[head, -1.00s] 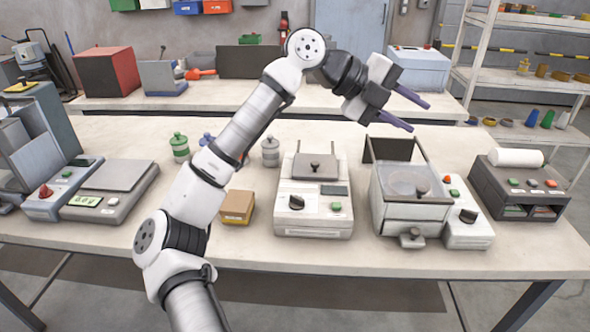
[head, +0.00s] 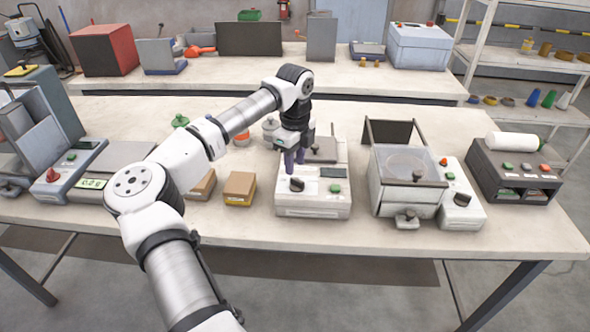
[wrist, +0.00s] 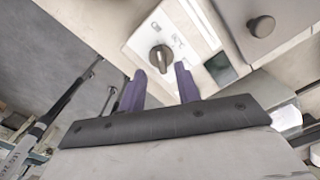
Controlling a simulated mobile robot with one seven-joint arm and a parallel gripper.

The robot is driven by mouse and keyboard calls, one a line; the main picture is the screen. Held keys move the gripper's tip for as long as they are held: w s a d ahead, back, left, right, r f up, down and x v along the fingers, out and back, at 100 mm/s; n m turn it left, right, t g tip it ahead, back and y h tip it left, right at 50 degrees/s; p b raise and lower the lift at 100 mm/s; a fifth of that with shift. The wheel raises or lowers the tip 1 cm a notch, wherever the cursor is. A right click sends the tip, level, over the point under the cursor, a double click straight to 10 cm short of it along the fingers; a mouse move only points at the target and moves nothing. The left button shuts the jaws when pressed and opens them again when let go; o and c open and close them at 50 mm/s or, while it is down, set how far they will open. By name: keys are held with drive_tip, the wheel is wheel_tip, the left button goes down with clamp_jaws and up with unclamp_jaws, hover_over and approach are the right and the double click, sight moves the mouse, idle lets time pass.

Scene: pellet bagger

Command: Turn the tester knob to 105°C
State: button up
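The white tester (head: 313,205) stands in the middle of the near table, with a dark knob (head: 297,184), a small dark display and a green button on its front. The knob also shows in the wrist view (wrist: 161,57), with a lighter pointer bar; the scale marks are too small to read. My gripper (head: 295,168) points down above the tester, just behind and over the knob. In the wrist view its purple fingers (wrist: 159,76) are apart and empty, with the knob ahead in line with the gap. I see no contact with the knob.
A second machine (head: 405,185) with its own dark knob (head: 462,199) stands to the right, then a dark printer-like box (head: 515,170). Small cardboard boxes (head: 239,188) lie left of the tester. A scale with a lit display (head: 92,183) is further left. The table's front strip is clear.

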sight(295, 178)
drive_tip(key=shift+f+p, duration=0.65)
drive_tip(key=shift+f, duration=1.85)
clamp_jaws()
